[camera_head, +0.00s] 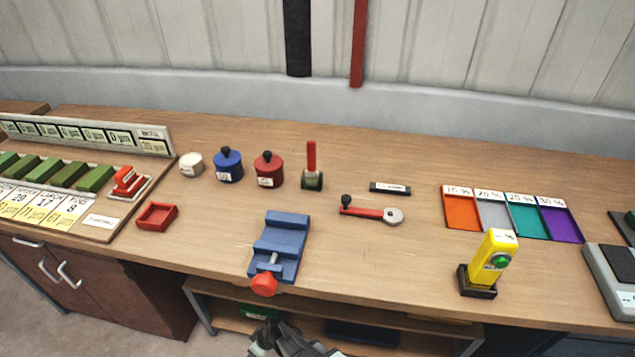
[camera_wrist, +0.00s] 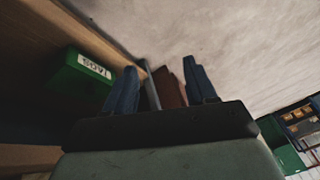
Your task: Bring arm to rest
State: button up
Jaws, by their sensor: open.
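My gripper (camera_wrist: 160,82) shows in the wrist view with its two blue-grey fingers apart and nothing between them. In the head view, part of my arm shows at the bottom edge, in front of the bench and below the blue vise (camera_head: 281,245) with its red knob. The fingertips cannot be made out clearly there. In the wrist view, a green box (camera_wrist: 84,76) with a white label is left of the fingers, on a wooden shelf. The fingers look apart from it.
The wooden bench (camera_head: 350,255) holds a red tray (camera_head: 156,216), a blue pot (camera_head: 228,165), a red pot (camera_head: 268,170), a red-handled crank (camera_head: 372,212), a yellow device (camera_head: 490,262) and coloured trays (camera_head: 461,211). A shelf (camera_head: 215,292) lies under the bench. Pale floor (camera_wrist: 235,40) is open beyond the fingers.

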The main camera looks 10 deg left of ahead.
jog(key=s+d+f+m+g+h, duration=0.2)
jog(key=d+m, duration=0.5)
jog(key=d, duration=2)
jog(key=s+d+r+m+g+h, duration=0.1)
jog(key=s+d+r+m+g, duration=0.1)
jog(key=s+d, duration=0.3)
jog(key=s+d+r+m+g+h, duration=0.1)
jog(key=s+d, duration=0.5)
jog(key=d, duration=0.7)
notch_tip(320, 180, up, 2)
jog(key=m+g, duration=0.1)
jog(key=m, duration=0.2)
jog(key=shift+d+m+h, duration=0.25)
jog(key=shift+m+h, duration=0.05)
jog(key=shift+s, duration=0.1)
